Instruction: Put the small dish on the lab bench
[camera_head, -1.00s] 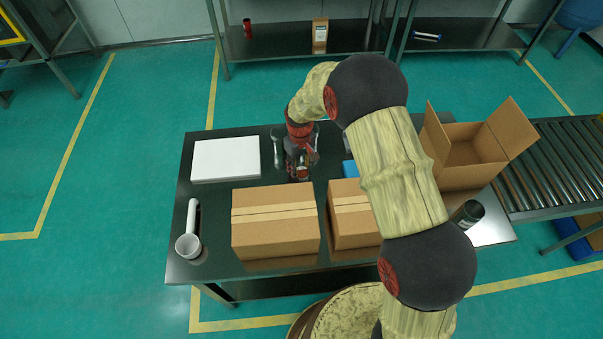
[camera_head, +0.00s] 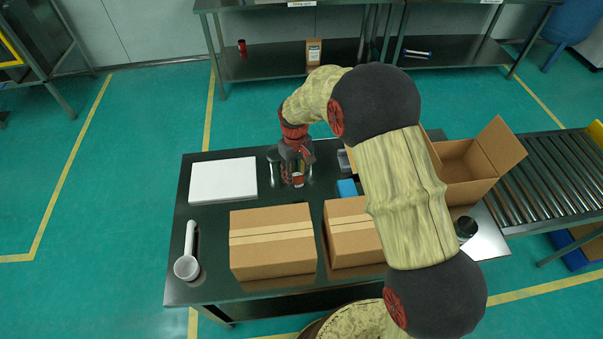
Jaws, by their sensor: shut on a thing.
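My gripper (camera_head: 293,178) is over the back middle of a dark metal bench (camera_head: 215,222), just right of a white board. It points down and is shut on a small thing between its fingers. The fingers and my wrist mostly cover that thing, so I cannot make out its shape. The small dish does not show clearly anywhere. I cannot tell whether the held thing touches the bench top.
A white board (camera_head: 223,181), a white scoop-like tool (camera_head: 188,255), two closed cartons (camera_head: 271,241) (camera_head: 352,234) and a blue item (camera_head: 347,188) are on the bench. An open carton (camera_head: 468,167) stands right, beside a roller conveyor (camera_head: 553,175).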

